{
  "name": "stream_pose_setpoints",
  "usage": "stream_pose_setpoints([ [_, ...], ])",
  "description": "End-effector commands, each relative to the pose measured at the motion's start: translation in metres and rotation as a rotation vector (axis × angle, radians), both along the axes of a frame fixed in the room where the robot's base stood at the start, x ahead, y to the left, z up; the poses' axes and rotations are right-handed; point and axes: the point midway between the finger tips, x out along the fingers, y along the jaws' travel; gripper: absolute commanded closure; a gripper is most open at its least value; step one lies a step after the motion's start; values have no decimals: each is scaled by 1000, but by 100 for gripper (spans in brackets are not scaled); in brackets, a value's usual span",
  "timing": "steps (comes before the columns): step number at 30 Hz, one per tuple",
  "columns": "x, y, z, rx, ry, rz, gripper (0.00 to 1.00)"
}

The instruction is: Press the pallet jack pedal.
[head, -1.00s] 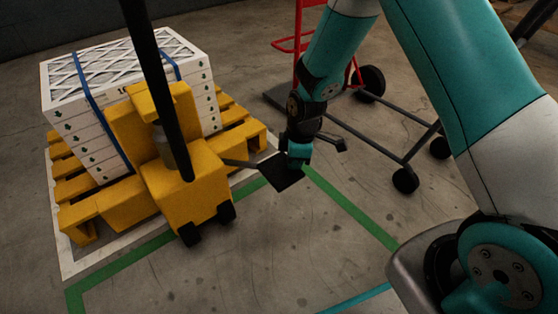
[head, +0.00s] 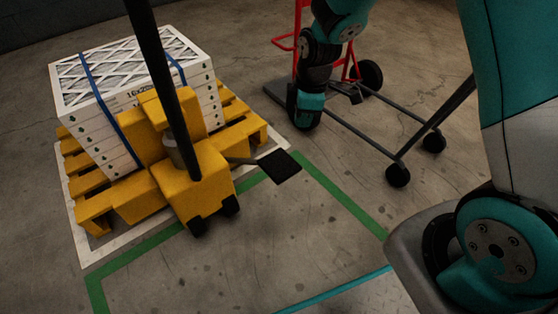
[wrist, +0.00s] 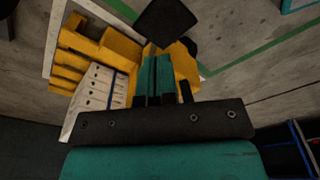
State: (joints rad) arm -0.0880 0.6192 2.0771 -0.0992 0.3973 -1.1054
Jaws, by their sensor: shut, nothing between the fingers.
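The yellow pallet jack (head: 196,181) stands at the pallet, its dark handle rising up and left. Its pedal (head: 281,166), a flat black plate on a thin arm, sticks out to the right. The pedal shows whole at the top of the wrist view (wrist: 167,22), beyond the fingertips. My gripper (wrist: 156,62) is shut and empty, its fingers pointing towards the pedal. In the head view my wrist is above and right of the pedal, with a visible gap in the picture; the fingers are hidden there. The pedal's height is hard to judge.
White boxed filters (head: 90,125) with blue straps sit on a yellow pallet (head: 250,130). A red and dark hand cart (head: 365,140) stands on the floor behind and right of my wrist. Green floor tape (head: 340,195) borders clear concrete in front.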

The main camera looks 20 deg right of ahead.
Motion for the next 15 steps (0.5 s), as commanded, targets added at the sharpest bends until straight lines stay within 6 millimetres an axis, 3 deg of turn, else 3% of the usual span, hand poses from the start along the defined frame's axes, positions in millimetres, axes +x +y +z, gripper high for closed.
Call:
stream_pose_setpoints([
  [8, -1, 2, 4, 4, -2, -7, 100],
  [11, -10, 11, 28, 28, -3, -46, 100],
  [15, -45, 37, 93, 100, 9, -176, 100],
])
